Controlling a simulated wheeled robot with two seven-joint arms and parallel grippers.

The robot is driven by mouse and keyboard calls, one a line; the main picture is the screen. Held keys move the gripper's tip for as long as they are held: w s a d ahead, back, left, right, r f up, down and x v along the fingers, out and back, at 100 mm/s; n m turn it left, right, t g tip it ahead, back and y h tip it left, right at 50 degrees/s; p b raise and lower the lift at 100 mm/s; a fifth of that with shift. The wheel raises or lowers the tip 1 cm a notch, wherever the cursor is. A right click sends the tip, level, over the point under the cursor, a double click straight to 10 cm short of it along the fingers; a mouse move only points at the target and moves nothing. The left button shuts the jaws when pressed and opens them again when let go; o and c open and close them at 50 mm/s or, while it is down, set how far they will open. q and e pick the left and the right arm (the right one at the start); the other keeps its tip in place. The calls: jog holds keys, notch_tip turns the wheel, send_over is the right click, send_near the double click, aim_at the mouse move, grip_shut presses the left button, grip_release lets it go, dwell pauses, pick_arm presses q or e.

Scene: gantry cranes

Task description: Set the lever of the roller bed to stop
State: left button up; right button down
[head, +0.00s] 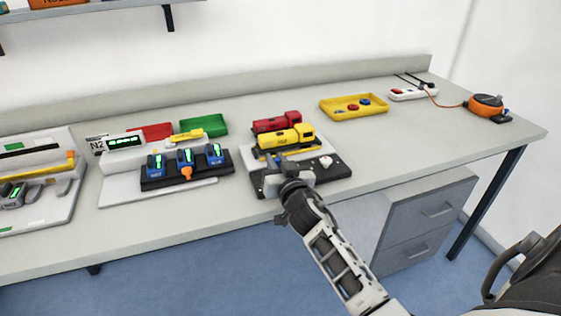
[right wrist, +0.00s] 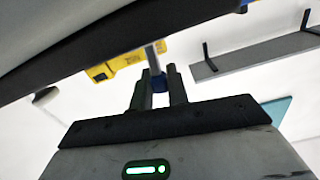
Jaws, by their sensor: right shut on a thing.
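The roller bed (head: 335,175) is a dark block near the table's front edge, with a yellow tanker truck (head: 286,138) and a red truck (head: 275,122) behind it. A small white knob (head: 326,161) shows on its right part. My right gripper (head: 276,166) is over the left part of the bed. In the right wrist view its fingers (right wrist: 158,92) are shut around a thin grey lever (right wrist: 152,55) with a blue part between the fingers. The gripper hides the lever in the head view, so its setting cannot be read. My left gripper is not in view.
Left of the bed is a dark rack (head: 190,173) with several blue units. Behind stand a red tray (head: 151,132) and a green tray (head: 204,124). A yellow tray (head: 354,107), power strip (head: 413,93) and orange reel (head: 486,104) lie right. The front right tabletop is clear.

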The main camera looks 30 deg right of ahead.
jog(key=shift+a+n, duration=0.3)
jog(key=shift+n, duration=0.5)
jog(key=c, duration=1.4)
grip_release()
jog(key=shift+o, duration=0.2)
jog(key=b+v, duration=0.1)
jog(key=v, duration=1.4)
jog(key=shift+s+b, duration=0.4)
jog(key=shift+s, duration=0.05)
jog(key=s+a+f+n+g+y, duration=0.2)
jog(key=s+a+f+g+y, duration=0.1)
jog(key=s+a+f, duration=0.2)
jog(key=s+a+f+n+g+y, duration=0.3)
jog(key=s+a+f, duration=0.3)
jog(key=a+f, duration=0.3)
notch_tip(320, 180, down, 4)
jog(key=shift+s+f+g+y, duration=0.2)
jog(key=shift+g+y, duration=0.4)
jog(key=shift+y, duration=0.1)
